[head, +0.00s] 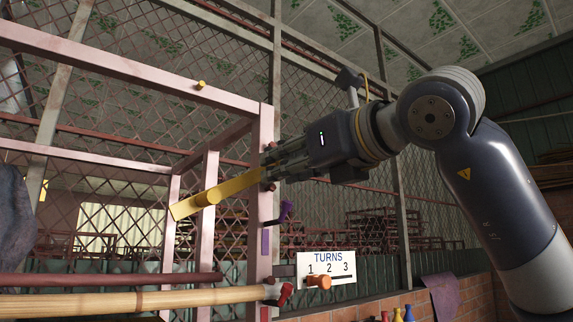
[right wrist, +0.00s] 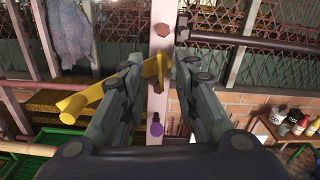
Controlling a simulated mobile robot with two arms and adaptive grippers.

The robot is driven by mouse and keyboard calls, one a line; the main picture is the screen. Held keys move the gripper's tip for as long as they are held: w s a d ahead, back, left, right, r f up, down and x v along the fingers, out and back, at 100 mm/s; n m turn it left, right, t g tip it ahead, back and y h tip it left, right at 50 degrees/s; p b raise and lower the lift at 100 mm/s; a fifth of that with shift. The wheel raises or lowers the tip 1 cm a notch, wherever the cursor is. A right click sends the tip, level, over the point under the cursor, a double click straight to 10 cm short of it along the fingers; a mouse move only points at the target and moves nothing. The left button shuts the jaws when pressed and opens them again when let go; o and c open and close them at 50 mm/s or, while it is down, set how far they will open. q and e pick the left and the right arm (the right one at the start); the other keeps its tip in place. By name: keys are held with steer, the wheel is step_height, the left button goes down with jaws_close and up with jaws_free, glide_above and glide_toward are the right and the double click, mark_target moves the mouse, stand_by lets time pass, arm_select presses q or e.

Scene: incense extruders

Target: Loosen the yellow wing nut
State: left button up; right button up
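The yellow wing nut (head: 232,187) shows in the head view as a long, tilted yellow bar with a round stub, beside the pink upright post. In the right wrist view the yellow wing nut (right wrist: 88,98) runs from lower left to the post, and its near end lies between my fingers. My right gripper (head: 272,168) reaches in from the right at the post. In the right wrist view my right gripper (right wrist: 159,68) has its fingers apart, one on each side of the yellow end, with visible gaps. Any contact is unclear. My left gripper is out of view.
A purple piece (head: 265,241) sits lower on the post (head: 266,130). A bamboo pole (head: 130,301) and an orange knob (head: 319,282) are below. A sign reading TURNS 1 2 3 (head: 340,267) hangs at right. A table with bottles (right wrist: 290,125) stands at right.

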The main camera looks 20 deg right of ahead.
steer(key=shift+r, duration=0.1)
steer(key=shift+s, duration=0.2)
steer(key=v, duration=1.1)
steer(key=shift+s+d, duration=0.15)
steer(key=shift+s, duration=0.15)
